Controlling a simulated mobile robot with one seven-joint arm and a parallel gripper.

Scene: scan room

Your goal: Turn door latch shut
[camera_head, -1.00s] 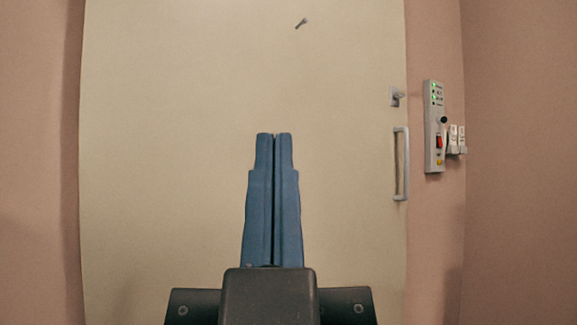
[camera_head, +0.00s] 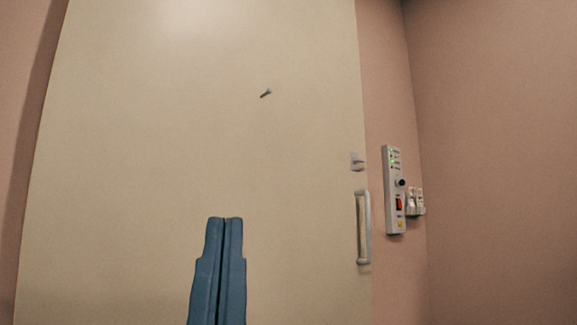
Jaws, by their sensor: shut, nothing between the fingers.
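The cream door (camera_head: 150,130) fills most of the view and looks closed in its frame. The small grey door latch (camera_head: 357,161) sits near the door's right edge, above the handle; its exact turn is too small to tell. The grey vertical pull handle (camera_head: 363,228) is just below it. My gripper (camera_head: 226,219) has blue fingers pressed together with nothing between them. It shows in front of the door, below and left of the latch in the picture, and apart from it.
A grey control panel (camera_head: 395,190) with green lights, a black knob and a red switch is on the pink wall right of the door. White switches (camera_head: 416,201) sit beside it. A small dark hook (camera_head: 266,93) sticks out of the upper door.

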